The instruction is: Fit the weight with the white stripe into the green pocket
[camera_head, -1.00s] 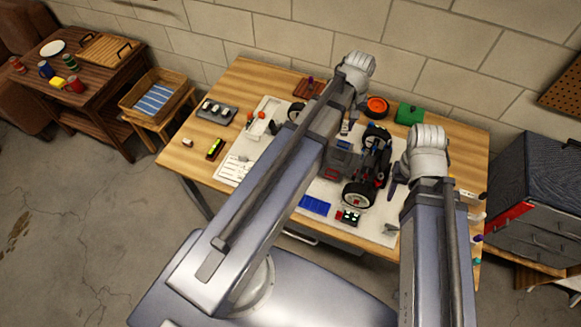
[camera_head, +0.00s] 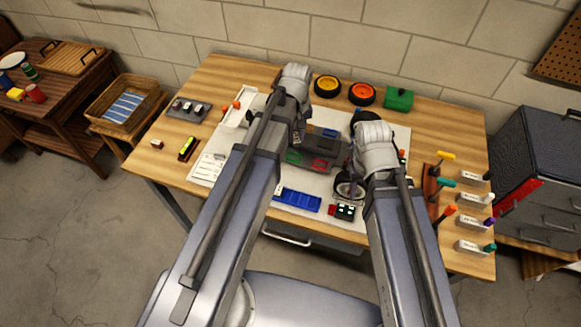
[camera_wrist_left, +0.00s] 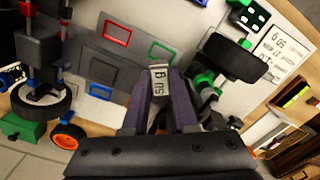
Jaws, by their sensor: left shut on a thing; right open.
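My left gripper (camera_wrist_left: 160,98) is shut on a small weight (camera_wrist_left: 158,82) with a pale face and dark lettering; its stripe colour is hard to tell. In the left wrist view the weight is beside the green pocket (camera_wrist_left: 163,50), which is a green outline on the car's grey chassis plate. The pocket also shows in the head view (camera_head: 294,157), just below my left gripper (camera_head: 300,136). A red pocket (camera_wrist_left: 117,32) and a blue pocket (camera_wrist_left: 100,91) are on the same plate. My right gripper (camera_head: 354,172) is open over the car's right side, its fingers mostly hidden by the wrist.
A tray with several weights (camera_head: 188,109) stands at the table's left. A black wheel (camera_head: 349,190) is near my right gripper. Yellow (camera_head: 327,86) and orange (camera_head: 362,94) wheels and a green box (camera_head: 398,99) are at the back. A blue tray (camera_head: 297,200) lies in front.

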